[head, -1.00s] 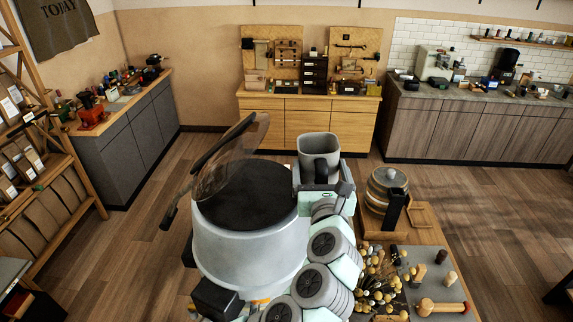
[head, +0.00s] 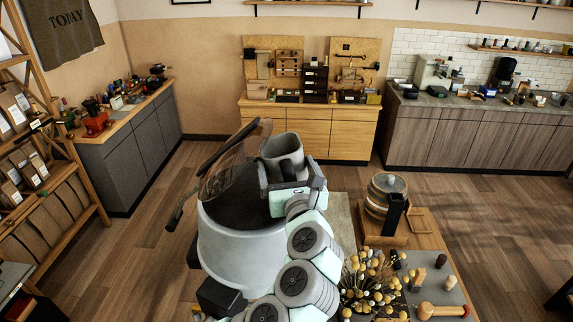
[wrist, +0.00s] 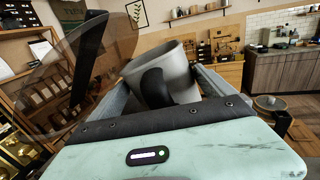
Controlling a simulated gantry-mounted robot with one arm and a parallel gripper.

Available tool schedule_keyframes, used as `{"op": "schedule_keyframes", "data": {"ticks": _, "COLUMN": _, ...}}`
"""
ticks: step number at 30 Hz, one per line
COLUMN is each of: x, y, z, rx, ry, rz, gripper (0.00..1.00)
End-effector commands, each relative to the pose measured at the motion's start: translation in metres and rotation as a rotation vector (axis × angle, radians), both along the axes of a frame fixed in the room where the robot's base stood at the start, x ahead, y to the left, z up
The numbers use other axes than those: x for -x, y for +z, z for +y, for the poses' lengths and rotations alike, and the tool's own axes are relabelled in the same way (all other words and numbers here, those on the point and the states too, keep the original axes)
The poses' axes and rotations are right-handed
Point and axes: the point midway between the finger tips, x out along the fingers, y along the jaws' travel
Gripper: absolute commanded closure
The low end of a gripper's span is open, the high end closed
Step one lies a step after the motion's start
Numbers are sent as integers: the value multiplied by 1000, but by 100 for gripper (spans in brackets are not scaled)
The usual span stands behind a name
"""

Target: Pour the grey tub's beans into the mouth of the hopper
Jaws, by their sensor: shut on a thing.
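The grey tub (head: 284,155) is held by my gripper (head: 291,176), which is shut on it. It hangs above the right part of the hopper and leans a little to the left. In the wrist view the tub (wrist: 178,66) sits between the fingers, clearly tilted. Its beans cannot be made out. The hopper (head: 240,258) is a wide pale grey drum below and left of the tub. Its dark round mouth (head: 236,208) is partly hidden by my gripper and the lid. The clear lid (head: 228,170) stands raised at the mouth's left and back.
A wooden table at the right holds a small barrel (head: 378,197) with a glass top, a bunch of yellow and white round-headed stems (head: 372,280) and a wooden mallet (head: 442,310). The raised lid is close to the tub's left. Floor behind is clear.

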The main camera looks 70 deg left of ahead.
Motion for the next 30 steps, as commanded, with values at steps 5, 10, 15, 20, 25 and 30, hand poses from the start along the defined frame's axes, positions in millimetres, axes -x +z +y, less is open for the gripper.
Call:
{"op": "schedule_keyframes", "data": {"ticks": 5, "x": -1, "y": -17, "z": 0, "rx": 1, "ry": -1, "rz": 3, "gripper": 77}}
{"op": "schedule_keyframes", "data": {"ticks": 10, "x": -9, "y": -12, "z": -2, "rx": 39, "ry": -3, "rz": -188, "gripper": 80}}
{"op": "schedule_keyframes", "data": {"ticks": 15, "x": -16, "y": -5, "z": -4, "rx": 84, "ry": -4, "rz": -399, "gripper": 80}}
{"op": "schedule_keyframes", "data": {"ticks": 20, "x": -16, "y": -9, "z": -3, "rx": 95, "ry": -1, "rz": -464, "gripper": 80}}
{"op": "schedule_keyframes", "data": {"ticks": 25, "x": -16, "y": -7, "z": -3, "rx": 107, "ry": 0, "rz": -530, "gripper": 80}}
{"op": "schedule_keyframes", "data": {"ticks": 30, "x": -17, "y": -8, "z": -4, "rx": 120, "ry": -2, "rz": -589, "gripper": 80}}
